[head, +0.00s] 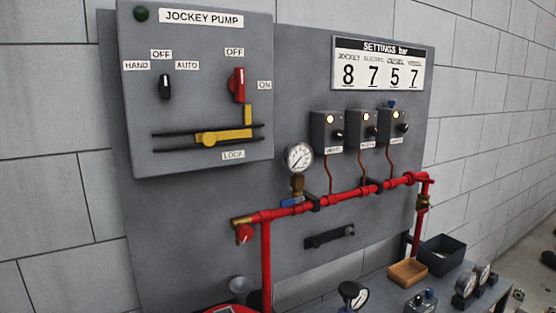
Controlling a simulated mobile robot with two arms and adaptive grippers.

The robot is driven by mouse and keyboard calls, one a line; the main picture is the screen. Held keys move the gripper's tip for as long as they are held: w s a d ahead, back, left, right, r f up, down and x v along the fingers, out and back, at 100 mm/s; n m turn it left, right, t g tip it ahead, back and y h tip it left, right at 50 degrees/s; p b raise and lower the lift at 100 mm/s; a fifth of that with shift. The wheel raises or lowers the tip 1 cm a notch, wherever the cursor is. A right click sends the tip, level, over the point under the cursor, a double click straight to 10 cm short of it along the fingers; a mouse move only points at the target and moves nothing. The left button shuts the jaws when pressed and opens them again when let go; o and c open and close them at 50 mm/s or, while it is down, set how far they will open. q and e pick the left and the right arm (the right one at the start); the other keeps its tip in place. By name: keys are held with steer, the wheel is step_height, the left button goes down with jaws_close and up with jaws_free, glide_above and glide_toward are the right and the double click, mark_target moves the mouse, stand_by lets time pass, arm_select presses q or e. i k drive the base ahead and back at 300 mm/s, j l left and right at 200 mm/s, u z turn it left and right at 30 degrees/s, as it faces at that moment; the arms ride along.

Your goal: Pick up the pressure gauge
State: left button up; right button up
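Several round pressure gauges are in the head view. One white-faced gauge (299,157) stands upright on a brass fitting above the red pipe, with a blue valve handle (291,202) below it. Another gauge (353,296) is low in the middle at the bottom edge, its lower part cut off. A pair of gauges, one (465,284) in front of the other (482,273), is on the bench at the lower right. The picture does not show which gauge is meant. Neither of my grippers is in view.
A jockey pump box (197,88) and three small switch boxes (361,130) are on the grey panel. The red pipe (340,196) crosses it. A tan tray (408,272), dark bin (441,254) and grey cup (241,286) are below.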

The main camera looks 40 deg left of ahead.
mark_target(297, 156)
steer(key=i+l+u, duration=0.15)
steer(key=u, duration=0.3)
steer(key=i+l+u, duration=0.15)
steer(key=u, duration=0.3)
steer(key=i+l+u, duration=0.1)
steer(key=l+u, duration=0.2)
steer(key=u, duration=0.15)
